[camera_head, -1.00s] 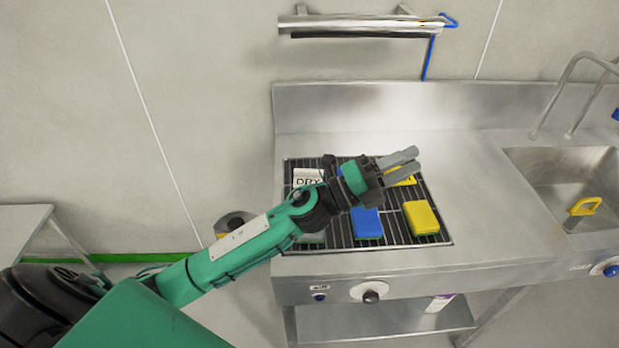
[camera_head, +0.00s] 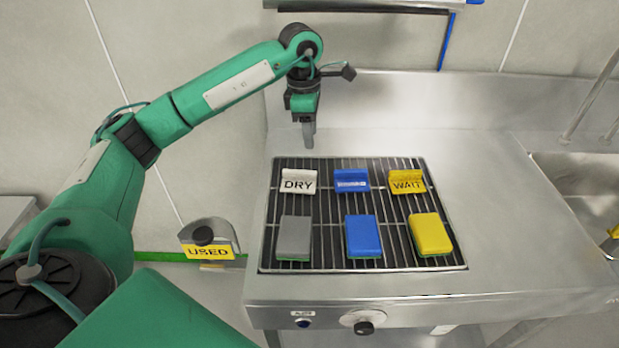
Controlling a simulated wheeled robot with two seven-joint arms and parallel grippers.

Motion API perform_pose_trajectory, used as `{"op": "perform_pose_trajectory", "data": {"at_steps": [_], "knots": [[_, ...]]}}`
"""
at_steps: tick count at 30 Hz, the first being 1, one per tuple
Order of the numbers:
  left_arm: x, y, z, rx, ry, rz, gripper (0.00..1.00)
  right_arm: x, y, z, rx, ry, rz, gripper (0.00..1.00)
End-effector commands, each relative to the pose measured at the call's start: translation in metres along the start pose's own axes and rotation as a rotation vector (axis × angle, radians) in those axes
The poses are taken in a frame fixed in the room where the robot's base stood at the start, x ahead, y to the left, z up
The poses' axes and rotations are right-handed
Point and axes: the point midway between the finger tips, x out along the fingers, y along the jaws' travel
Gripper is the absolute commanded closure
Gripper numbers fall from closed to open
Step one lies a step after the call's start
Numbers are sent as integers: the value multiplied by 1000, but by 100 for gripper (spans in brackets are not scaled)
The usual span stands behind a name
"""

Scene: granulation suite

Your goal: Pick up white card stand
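The white card stand (camera_head: 298,181), marked DRY, stands at the back left of a dark slatted rack (camera_head: 322,226) set in the steel counter. My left gripper (camera_head: 309,142) points down just behind the rack, above and beyond the white card stand and apart from it. Its fingers appear as one narrow shape from this side, so I cannot tell whether they are open or shut. I see nothing held below them. My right gripper is not in view.
A blue card stand (camera_head: 351,181) and a yellow WAIT stand (camera_head: 406,183) share the back row. Grey (camera_head: 294,237), blue (camera_head: 363,236) and yellow (camera_head: 430,233) sponges lie in front. A USED holder (camera_head: 208,240) is left of the counter. A sink (camera_head: 580,185) is at right.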

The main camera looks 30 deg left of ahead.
Motion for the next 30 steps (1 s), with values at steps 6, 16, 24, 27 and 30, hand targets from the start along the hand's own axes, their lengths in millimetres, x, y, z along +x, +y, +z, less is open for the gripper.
{"op": "perform_pose_trajectory", "data": {"at_steps": [6,16,24,27,30], "knots": [[-2,10,-29,-31,103,21,60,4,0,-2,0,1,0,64],[57,11,-34,-30,102,19,60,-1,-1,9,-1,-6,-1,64],[80,11,-35,-29,100,20,60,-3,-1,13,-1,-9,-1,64],[91,10,-36,-29,101,18,60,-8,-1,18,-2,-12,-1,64],[107,9,-36,-29,100,19,60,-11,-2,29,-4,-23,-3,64]]}}
